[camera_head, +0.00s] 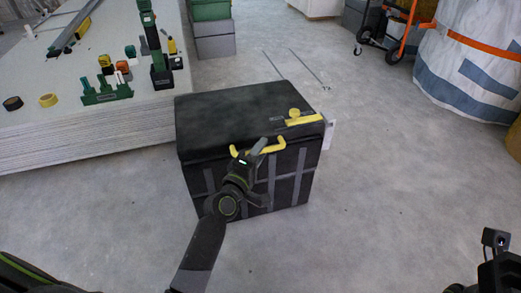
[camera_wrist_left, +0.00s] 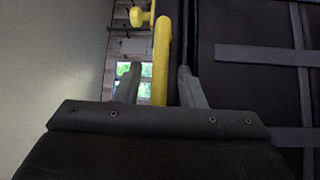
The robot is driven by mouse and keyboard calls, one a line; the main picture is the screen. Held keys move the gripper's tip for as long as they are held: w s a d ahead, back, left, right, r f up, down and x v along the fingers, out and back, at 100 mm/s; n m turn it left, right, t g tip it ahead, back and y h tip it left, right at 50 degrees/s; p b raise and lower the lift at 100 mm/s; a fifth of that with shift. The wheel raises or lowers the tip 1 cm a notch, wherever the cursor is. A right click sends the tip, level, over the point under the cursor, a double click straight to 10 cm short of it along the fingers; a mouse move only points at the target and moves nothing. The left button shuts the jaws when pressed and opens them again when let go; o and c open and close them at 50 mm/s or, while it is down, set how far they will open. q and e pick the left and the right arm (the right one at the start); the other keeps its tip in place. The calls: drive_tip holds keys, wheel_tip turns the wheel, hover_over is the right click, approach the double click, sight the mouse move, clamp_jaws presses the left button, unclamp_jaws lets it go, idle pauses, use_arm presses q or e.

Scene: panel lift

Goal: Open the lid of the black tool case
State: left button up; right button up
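The black tool case (camera_head: 292,178) stands on the floor in the middle of the head view. Its lid (camera_head: 230,115) is shut. A yellow handle (camera_head: 273,147) sticks out at the upper front edge. My left gripper (camera_head: 254,150) is at this handle. In the left wrist view the yellow handle (camera_wrist_left: 160,60) passes between my two left fingers (camera_wrist_left: 159,88), with a gap on each side, so the gripper is open around it. The case side (camera_wrist_left: 240,75) fills the right of that view. Part of my right arm shows at the lower right of the head view; its fingers cannot be made out.
A yellow latch-like piece (camera_head: 303,119) sits on the lid's right side. A stack of pale panels (camera_head: 90,135) with tools on it stands left of the case. Grey boxes (camera_head: 213,45) stand behind. A large white bag (camera_head: 470,70) is at far right. The floor right of the case is clear.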

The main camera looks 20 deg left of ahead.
use_arm(q)
drive_tip(key=shift+w, duration=0.15)
drive_tip(key=shift+c, duration=0.2)
clamp_jaws()
drive_tip(key=shift+r, duration=0.15)
